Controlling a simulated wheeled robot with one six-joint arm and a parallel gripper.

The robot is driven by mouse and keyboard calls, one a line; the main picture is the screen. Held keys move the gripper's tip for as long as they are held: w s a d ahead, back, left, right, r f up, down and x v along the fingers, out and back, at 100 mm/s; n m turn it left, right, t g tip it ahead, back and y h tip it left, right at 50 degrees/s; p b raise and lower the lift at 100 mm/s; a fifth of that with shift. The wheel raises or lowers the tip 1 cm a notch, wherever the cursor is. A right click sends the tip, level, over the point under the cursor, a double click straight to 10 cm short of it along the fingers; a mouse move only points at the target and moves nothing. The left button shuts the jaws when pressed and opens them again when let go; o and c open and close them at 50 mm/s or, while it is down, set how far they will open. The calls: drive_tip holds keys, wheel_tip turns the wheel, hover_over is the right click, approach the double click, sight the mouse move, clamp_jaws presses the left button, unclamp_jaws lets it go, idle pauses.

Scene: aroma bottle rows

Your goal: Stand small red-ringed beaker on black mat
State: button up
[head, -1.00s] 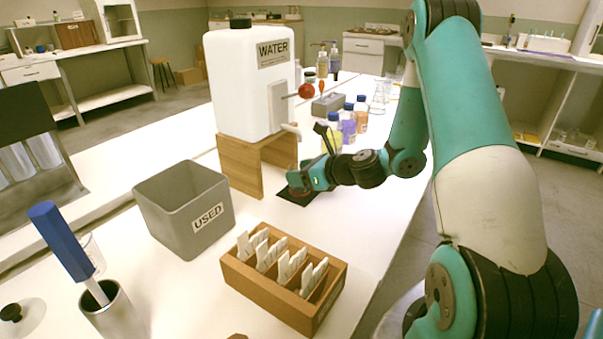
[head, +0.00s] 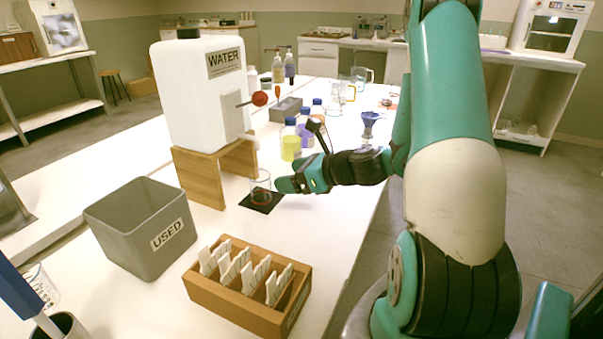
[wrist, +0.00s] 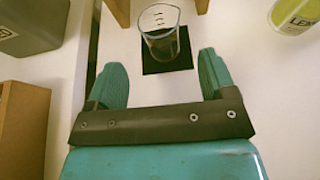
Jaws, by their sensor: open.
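The small clear beaker (head: 260,187) with a reddish ring low on it stands upright on the black mat (head: 270,204), in front of the water tank's wooden stand. In the wrist view the beaker (wrist: 163,38) stands on the mat (wrist: 168,66), just beyond the fingertips. My gripper (head: 284,185) is just right of the beaker in the head view. In the wrist view my gripper (wrist: 162,62) is open and empty, its two teal fingers apart and clear of the glass.
The white water tank (head: 200,88) with a red-knobbed tap stands on a wooden stand (head: 200,178) behind the mat. A yellow bottle (head: 291,143) and other bottles are close behind my gripper. The grey USED bin (head: 125,240) and a wooden card box (head: 235,305) stand nearer.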

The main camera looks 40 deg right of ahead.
drive_tip(key=shift+v, duration=1.4)
